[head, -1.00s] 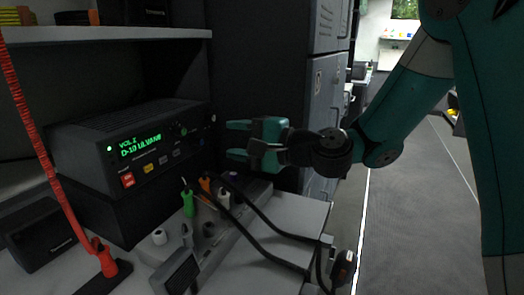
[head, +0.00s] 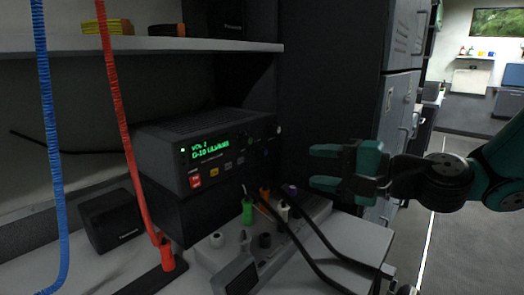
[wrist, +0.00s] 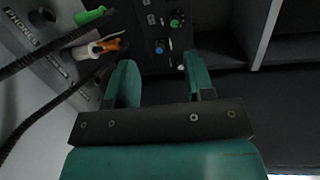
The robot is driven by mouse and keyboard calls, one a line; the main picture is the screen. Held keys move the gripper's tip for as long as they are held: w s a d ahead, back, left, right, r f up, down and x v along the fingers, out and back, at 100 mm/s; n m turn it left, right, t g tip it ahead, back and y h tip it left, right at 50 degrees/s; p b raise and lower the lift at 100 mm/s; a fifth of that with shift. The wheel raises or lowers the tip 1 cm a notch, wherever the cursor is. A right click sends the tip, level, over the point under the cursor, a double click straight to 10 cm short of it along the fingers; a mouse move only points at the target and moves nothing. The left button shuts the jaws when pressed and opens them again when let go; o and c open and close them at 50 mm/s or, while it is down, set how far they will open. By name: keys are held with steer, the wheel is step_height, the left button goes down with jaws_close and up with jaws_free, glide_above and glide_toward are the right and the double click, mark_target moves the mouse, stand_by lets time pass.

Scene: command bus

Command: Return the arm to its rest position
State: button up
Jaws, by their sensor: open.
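My gripper (head: 326,168) is teal with dark parts and stands open and empty in the head view. It is right of the black radio unit (head: 207,150) with its green lit display, apart from it. My arm reaches in from the right edge. In the wrist view my gripper (wrist: 158,80) shows two separate teal fingers with nothing between them, and the radio's knob panel (wrist: 160,28) lies beyond them.
Below my gripper is a grey console (head: 290,243) with green, orange and white plugs and black cables. A red coiled cord (head: 122,130) and a blue one (head: 46,130) hang at left. Dark cabinets (head: 401,100) stand behind. The aisle floor at right is clear.

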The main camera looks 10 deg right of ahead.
steer(key=s+a+f+n+g+h, duration=0.1)
steer(key=s+a+f+n+g, duration=0.2)
steer(key=s+a+n+g, duration=0.4)
steer(key=s+d+f+n+g+h, duration=0.2)
steer(key=s+d+n+h, duration=0.15)
steer(key=s, duration=0.25)
steer(key=s+d+f+n+g+h, duration=0.1)
steer(key=s+d+f+n+h, duration=0.1)
steer(key=s+n+h, duration=0.4)
step_height(320, 180, up, 16)
steer(key=s+d+m+y+p, duration=0.1)
steer(key=p, duration=1.5)
steer(key=shift+s, duration=0.3)
steer(key=shift+y, duration=0.25)
